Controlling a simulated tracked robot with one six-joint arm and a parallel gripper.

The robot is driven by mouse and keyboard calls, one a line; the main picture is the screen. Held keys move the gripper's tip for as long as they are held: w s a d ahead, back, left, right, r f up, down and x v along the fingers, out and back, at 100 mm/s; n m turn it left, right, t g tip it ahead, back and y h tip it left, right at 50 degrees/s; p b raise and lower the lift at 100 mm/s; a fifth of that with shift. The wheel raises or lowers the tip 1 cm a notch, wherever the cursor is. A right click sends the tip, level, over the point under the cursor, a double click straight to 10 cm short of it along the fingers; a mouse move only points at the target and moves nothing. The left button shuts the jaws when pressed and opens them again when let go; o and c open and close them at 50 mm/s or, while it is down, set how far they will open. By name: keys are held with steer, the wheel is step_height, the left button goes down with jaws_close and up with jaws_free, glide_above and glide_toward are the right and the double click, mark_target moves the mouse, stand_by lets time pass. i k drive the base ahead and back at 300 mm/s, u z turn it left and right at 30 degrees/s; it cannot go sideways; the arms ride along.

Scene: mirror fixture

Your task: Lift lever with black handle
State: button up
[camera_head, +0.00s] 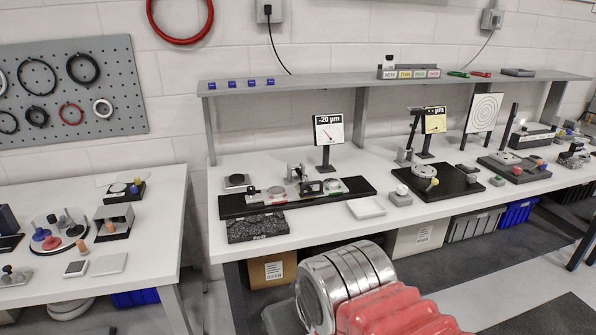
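A fixture on a black base plate (435,184) stands on the long white bench, right of centre. An upright grey post with a lever arm (411,135) rises at its back left, with a dark piece at its top. A second black upright bar (511,122) stands at the fixture farther right. I cannot tell which of these is the lever with the black handle. A silver cylinder with red ribbed parts, seemingly part of my arm, fills the bottom centre, well in front of the bench. My gripper's fingers are not in view.
A long black base with gauge parts (297,196) and a speckled block (256,228) lie left on the bench. A white tray (366,208) lies near the front edge. Display signs (329,129) stand behind. A shelf (350,84) overhangs the back. Another table (150,253) stands left.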

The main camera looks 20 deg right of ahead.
mark_target(310, 192)
steer(key=z, duration=0.25)
steer(key=i, duration=1.05)
steer(key=z, duration=0.6)
